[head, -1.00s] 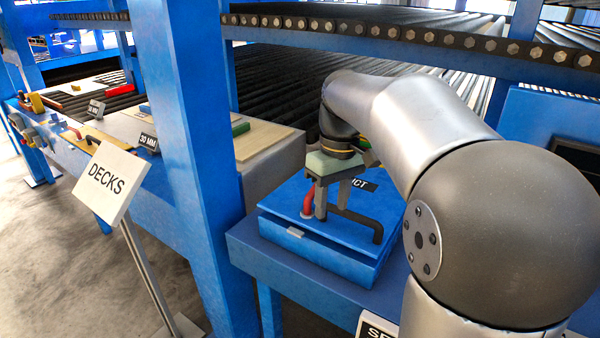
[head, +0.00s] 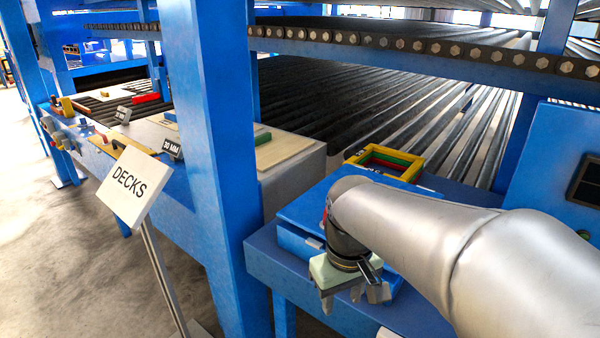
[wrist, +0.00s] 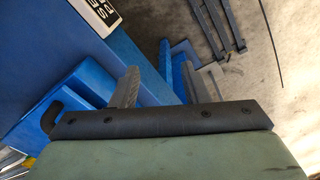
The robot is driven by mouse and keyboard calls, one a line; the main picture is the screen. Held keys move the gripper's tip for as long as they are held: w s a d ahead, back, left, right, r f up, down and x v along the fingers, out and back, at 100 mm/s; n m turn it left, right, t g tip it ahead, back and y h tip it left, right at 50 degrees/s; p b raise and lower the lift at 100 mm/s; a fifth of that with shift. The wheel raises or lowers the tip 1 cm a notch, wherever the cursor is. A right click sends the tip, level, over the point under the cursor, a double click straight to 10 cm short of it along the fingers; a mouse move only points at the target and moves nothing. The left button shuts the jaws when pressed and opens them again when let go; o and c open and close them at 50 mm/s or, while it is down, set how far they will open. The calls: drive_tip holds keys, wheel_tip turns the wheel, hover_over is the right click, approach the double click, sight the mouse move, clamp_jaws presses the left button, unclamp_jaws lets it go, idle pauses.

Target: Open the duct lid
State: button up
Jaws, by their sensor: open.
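The blue duct box (head: 297,240) stands on a blue bench, with its flat blue lid (head: 308,208) on top. A small grey latch plate (head: 314,243) shows at the lid's front edge. My gripper (head: 352,298) is open and empty, pointing down in front of the box near the bench's front edge. In the wrist view, the fingers (wrist: 162,85) are spread with nothing between them. The red handle is mostly hidden behind my wrist.
A yellow, green and red frame (head: 392,163) lies behind the box. A blue post (head: 205,150) and the DECKS sign (head: 138,187) stand to the left. A blue cabinet (head: 560,170) stands at right. Floor shows below the gripper in the wrist view.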

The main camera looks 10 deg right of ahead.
drive_tip(key=w+d+r+n+h+b, duration=0.1)
drive_tip(key=w+d+r+n+b, duration=0.15)
drive_tip(key=w+d+r, duration=0.4)
drive_tip(key=w+d+r+n+b, duration=0.1)
drive_tip(key=w+d+r+n, duration=0.25)
drive_tip(key=w+r, duration=0.65)
drive_tip(key=shift+t, duration=0.3)
drive_tip(key=d+f, duration=0.1)
drive_tip(key=f, duration=0.4)
drive_tip(key=w+d+f+b, duration=0.1)
drive_tip(key=f, duration=0.5)
drive_tip(key=d+f, duration=0.1)
drive_tip(key=f, duration=0.4)
drive_tip(key=shift+w+f+b, duration=0.15)
drive_tip(key=shift+w+b, duration=0.2)
drive_tip(key=shift+b, duration=0.05)
clamp_jaws()
